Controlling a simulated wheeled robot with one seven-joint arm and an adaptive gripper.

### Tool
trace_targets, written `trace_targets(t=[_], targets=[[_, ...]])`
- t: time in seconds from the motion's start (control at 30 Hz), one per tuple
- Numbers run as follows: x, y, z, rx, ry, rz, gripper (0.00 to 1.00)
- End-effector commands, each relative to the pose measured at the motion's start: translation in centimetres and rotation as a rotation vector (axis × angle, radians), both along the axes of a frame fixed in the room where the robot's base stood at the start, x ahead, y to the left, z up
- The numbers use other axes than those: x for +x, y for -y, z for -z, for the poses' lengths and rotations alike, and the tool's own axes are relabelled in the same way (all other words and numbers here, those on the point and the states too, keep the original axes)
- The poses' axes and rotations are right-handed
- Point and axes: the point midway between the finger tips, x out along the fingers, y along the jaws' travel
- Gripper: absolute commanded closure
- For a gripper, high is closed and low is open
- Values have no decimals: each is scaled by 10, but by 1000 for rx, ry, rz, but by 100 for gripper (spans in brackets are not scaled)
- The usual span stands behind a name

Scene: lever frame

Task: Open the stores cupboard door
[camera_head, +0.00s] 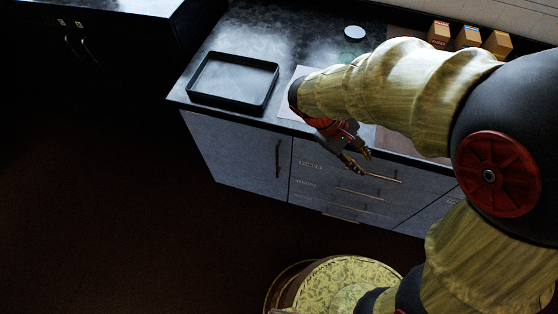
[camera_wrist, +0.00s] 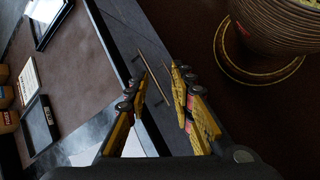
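A grey counter unit has a plain door (camera_head: 235,155) at the left with an upright bar handle (camera_head: 277,158). Right of it are stacked drawers (camera_head: 325,187) with level bar handles, and another front (camera_head: 440,213) lies further right, partly hidden by my arm. A dark cupboard (camera_head: 60,55) with two upright handles (camera_head: 76,44) stands at the upper left. The small labels are unreadable, so I cannot tell which is the stores cupboard. My gripper (camera_head: 362,163) is open and empty in front of the upper drawers. In the wrist view, its spread fingers (camera_wrist: 157,78) point towards bar handles.
A black tray (camera_head: 232,104) sits on the dark worktop (camera_head: 270,40) at its left end. A white round item (camera_head: 354,33) and several small boxes (camera_head: 467,38) stand further back. Dark floor (camera_head: 150,235) in front of the unit looks clear.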

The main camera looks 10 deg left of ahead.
Motion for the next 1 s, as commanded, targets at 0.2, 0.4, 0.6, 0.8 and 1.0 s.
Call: trace_targets(t=[0.2,0.4,0.6,0.8,1.0], targets=[[22,-40,51,-242,-112,-251,76],[35,-82,102,-460,-175,-488,76],[42,-127,158,-687,-201,-742,76],[46,-179,216,-926,-165,-1019,76],[41,-233,270,-1122,-68,-1274,76]])
